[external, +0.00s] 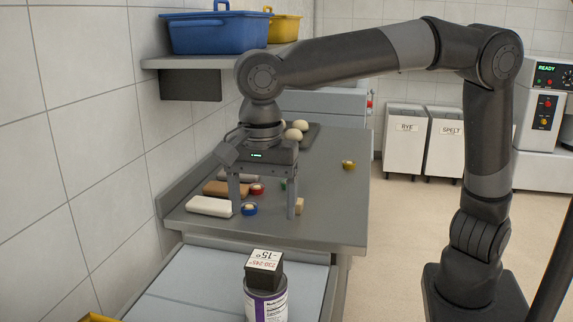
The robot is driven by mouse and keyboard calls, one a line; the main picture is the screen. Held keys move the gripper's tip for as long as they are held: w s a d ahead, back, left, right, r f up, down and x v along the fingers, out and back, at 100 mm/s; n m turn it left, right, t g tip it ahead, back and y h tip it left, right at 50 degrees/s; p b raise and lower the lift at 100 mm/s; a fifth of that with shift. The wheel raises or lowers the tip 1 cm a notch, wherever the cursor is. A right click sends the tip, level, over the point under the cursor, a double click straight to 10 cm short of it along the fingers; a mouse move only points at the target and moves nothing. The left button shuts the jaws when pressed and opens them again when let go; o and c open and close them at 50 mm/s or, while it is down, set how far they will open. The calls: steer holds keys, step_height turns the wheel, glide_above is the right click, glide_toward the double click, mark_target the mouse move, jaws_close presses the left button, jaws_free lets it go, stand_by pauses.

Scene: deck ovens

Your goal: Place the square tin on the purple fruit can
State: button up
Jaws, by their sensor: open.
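A dark square tin (263,269) with a white label on its top sits on the purple fruit can (266,304) in the foreground. The tin looks upright, and its underside meets the can's top. The can's lower part is cut off by the picture's bottom edge. My gripper (264,212) is open and points down over the grey worktop, behind and above the tin and apart from it. Nothing shows held between its fingers.
Several small items lie around my fingers, including a white block (209,206), a brown block (215,188), a blue round piece (250,209) and a red one (257,189). Dough balls (293,134) lie farther back. A shelf with a blue bin (213,36) overhangs the left.

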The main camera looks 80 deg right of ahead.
steer(key=s+d+r+n+t+y, duration=0.1)
steer(key=s+d+n, duration=0.3)
steer(key=d, duration=0.4)
steer(key=s+d+n+t+y, duration=0.1)
steer(key=s+d+n, duration=0.2)
steer(key=d, duration=0.5)
steer(key=s+d+f+n+t+h, duration=0.1)
steer(key=s+d+f+n, duration=0.1)
steer(key=s+d+n, duration=0.2)
steer(key=s+d+f+n+t+h, duration=0.1)
steer(key=s+d+n, duration=0.4)
steer(key=s, duration=0.5)
step_height(320, 180, down, 3)
steer(key=shift+d+r+n+t, duration=0.2)
steer(key=shift+d+n+t, duration=0.1)
steer(key=shift+n+t, duration=0.6)
